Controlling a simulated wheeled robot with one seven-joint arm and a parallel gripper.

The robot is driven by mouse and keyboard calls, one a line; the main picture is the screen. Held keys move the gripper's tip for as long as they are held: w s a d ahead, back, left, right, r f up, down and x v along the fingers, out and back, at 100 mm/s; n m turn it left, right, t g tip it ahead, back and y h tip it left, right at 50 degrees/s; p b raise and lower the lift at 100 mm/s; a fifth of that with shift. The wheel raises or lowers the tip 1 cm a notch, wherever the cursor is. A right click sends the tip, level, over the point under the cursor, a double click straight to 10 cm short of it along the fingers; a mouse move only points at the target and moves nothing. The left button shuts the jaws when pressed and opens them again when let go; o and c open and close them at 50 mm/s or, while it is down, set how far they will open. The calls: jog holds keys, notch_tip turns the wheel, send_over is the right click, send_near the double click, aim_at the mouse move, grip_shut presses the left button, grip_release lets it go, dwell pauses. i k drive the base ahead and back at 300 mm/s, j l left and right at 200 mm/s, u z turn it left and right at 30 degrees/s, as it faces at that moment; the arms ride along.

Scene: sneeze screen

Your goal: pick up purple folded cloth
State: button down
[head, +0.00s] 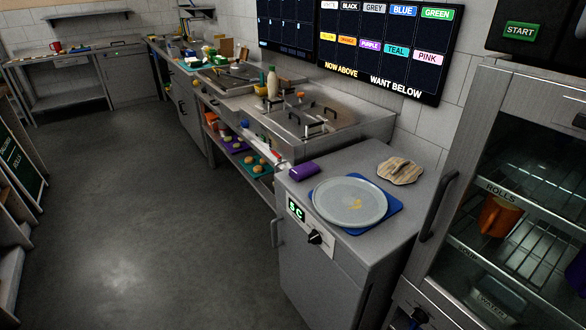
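The purple folded cloth (304,171) lies on the steel top of the near counter unit (335,165), close to its back left edge. It is a small flat bundle, fully in view, behind and left of a round grey plate (350,200). A small gap of counter shows around it. My gripper is not in view in the head view.
The plate sits on a blue mat (386,213). A wooden board-like item (399,171) lies to the right. A glass-fronted cabinet (510,200) with an orange mug (498,215) stands at right. A bottle (272,82) stands farther back. The floor (150,200) at left is clear.

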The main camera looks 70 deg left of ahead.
aim_at(299, 173)
jog(key=u, duration=1.7)
jog(key=z, duration=0.25)
jog(key=i+j+z, duration=0.15)
jog(key=i+z, duration=0.25)
jog(key=i+j+z, duration=0.15)
jog(key=z, duration=0.2)
jog(key=i+j+z, duration=0.1)
jog(key=i+j, duration=0.15)
jog(key=i+j+z, duration=0.1)
jog(key=i+j, duration=0.15)
jog(key=j, duration=0.25)
jog(key=i+j, duration=0.25)
jog(key=j, duration=0.15)
jog(key=i+j+z, duration=0.15)
jog(key=j, duration=0.25)
jog(key=l+u, duration=0.1)
jog(key=l, duration=0.1)
